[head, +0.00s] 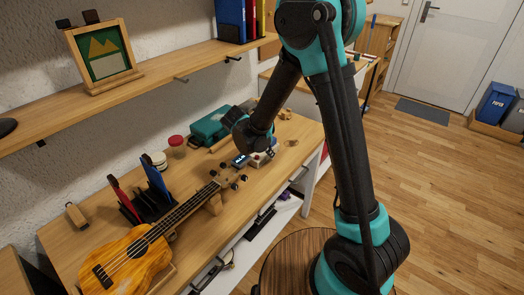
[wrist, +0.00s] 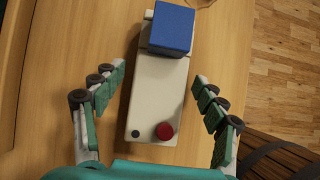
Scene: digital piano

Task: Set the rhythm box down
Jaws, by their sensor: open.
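The rhythm box appears to be the long cream box (wrist: 158,88) in the wrist view, with a red knob and a small dark knob at its near end and a blue block (wrist: 172,28) at its far end. It lies over the wooden desk top (wrist: 65,95). My gripper (wrist: 159,76) is open, with one finger on each side of the box and a visible gap on both sides. In the head view the pale box (head: 261,159) shows partly at the desk's right part, below the end of my arm, which hides much of it.
A ukulele (head: 127,257) lies at the desk's front left, its headstock near the box. A shelf (head: 150,75) runs above. A round stool (head: 290,262) stands before the desk.

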